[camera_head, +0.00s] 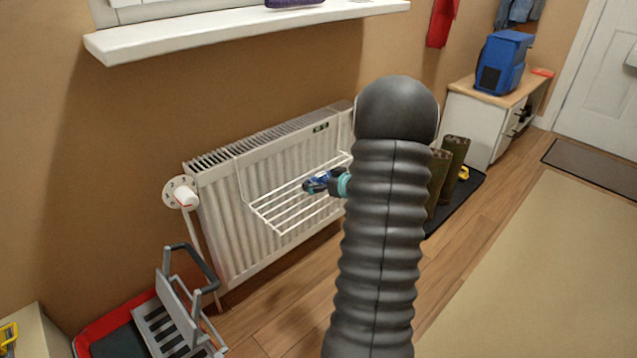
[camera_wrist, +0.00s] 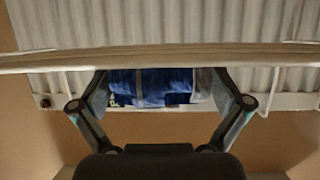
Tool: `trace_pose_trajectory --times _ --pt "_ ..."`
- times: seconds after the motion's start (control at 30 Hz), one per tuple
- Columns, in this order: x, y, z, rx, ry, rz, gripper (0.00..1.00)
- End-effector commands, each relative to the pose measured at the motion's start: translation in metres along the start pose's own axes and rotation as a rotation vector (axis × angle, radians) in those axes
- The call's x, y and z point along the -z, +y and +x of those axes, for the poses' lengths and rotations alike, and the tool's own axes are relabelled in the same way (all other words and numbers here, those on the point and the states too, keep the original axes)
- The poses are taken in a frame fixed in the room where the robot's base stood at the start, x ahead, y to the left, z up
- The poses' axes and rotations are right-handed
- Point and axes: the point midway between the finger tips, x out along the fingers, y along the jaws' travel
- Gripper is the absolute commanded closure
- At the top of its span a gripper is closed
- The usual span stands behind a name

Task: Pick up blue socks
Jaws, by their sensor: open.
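The blue socks (camera_wrist: 152,86) show in the wrist view as dark blue cloth with a paler stripe, in front of the ribbed radiator. My gripper (camera_wrist: 161,92) is open, with one finger on each side of the cloth. I cannot tell whether either finger touches it. In the head view a small blue and dark patch (camera_head: 317,183) lies over the white wire rack (camera_head: 283,229), beside a teal part of my gripper. Sock and gripper are hard to separate there, and my arm hides some of that area.
The rack hangs on the white radiator (camera_head: 217,220) under a white sill (camera_head: 230,32). A pale bar (camera_wrist: 60,60) crosses just above my fingers in the wrist view. Wooden floor lies clear between.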

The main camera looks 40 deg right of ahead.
Motion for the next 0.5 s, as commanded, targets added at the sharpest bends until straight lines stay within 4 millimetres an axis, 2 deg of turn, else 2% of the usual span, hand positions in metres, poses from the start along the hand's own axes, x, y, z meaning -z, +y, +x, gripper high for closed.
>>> trace_pose_trajectory --times 0.07,0.23,0.5 --pt "-0.0001 0.0001 -0.0003 0.0 0.0 0.0 0.03" --pt "-0.0001 0.0 -0.0003 0.0 0.0 0.0 0.45" --pt "0.0 -0.0001 -0.0004 0.0 0.0 0.0 0.47"
